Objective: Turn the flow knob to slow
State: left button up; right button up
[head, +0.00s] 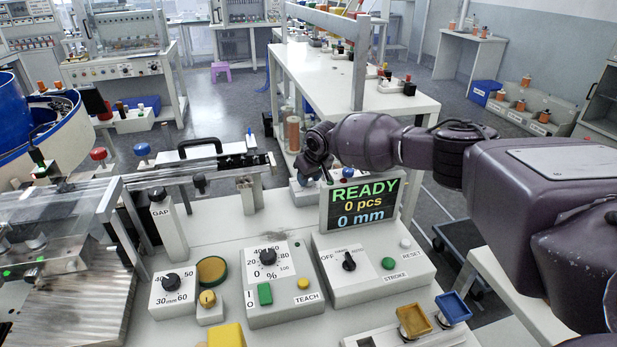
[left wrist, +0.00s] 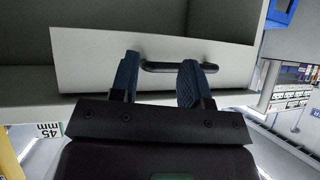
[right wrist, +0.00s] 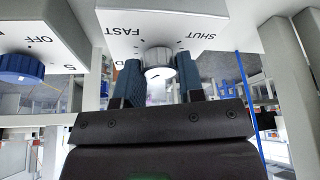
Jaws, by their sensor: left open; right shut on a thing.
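The flow knob (right wrist: 158,58), pale and ridged, sits on a white box (right wrist: 190,22) marked FAST and SHUT in the right wrist view. The lettering appears upside down. No slow mark can be read, and I cannot tell where the knob points. My right gripper (right wrist: 156,82) is shut on the knob, a finger on each side. In the head view my right gripper (head: 308,175) reaches behind the display, and the knob is hidden there. My left gripper (left wrist: 160,75) is open, its fingers near a dark drawer handle (left wrist: 180,67); it is out of the head view.
A blue knob (right wrist: 20,68) on a box marked OFF is left of my right gripper. The READY display (head: 360,204) stands close in front of the right gripper. Control boxes with dials (head: 268,258) cover the near bench. A blue cable (right wrist: 248,100) hangs at right.

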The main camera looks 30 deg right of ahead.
pick_arm(q)
jog(key=shift+s, duration=0.15)
pick_arm(e)
jog(key=shift+a+f, duration=0.15)
jog(key=shift+f, duration=0.05)
jog(key=o, duration=0.9)
jog(key=shift+r, duration=0.1)
pick_arm(q)
jog(key=shift+a, duration=0.1)
pick_arm(e)
jog(key=shift+r, duration=0.15)
jog(key=shift+s+r, duration=0.1)
jog(key=shift+r, duration=0.2)
jog(key=p+v, duration=0.1)
jog(key=v, duration=0.3)
jog(key=shift+r+p, duration=0.2)
jog(key=shift+p, duration=0.2)
pick_arm(q)
jog(key=shift+s+a+r+p, duration=0.1)
jog(key=shift+s+r+p, duration=0.05)
jog(key=shift+r+p, duration=0.3)
jog(key=shift+s+r+p, duration=0.15)
jog(key=shift+r+p, duration=0.15)
jog(key=shift+r, duration=0.25)
pick_arm(e)
jog(key=shift+v, duration=2.8)
jog(key=shift+s, duration=0.1)
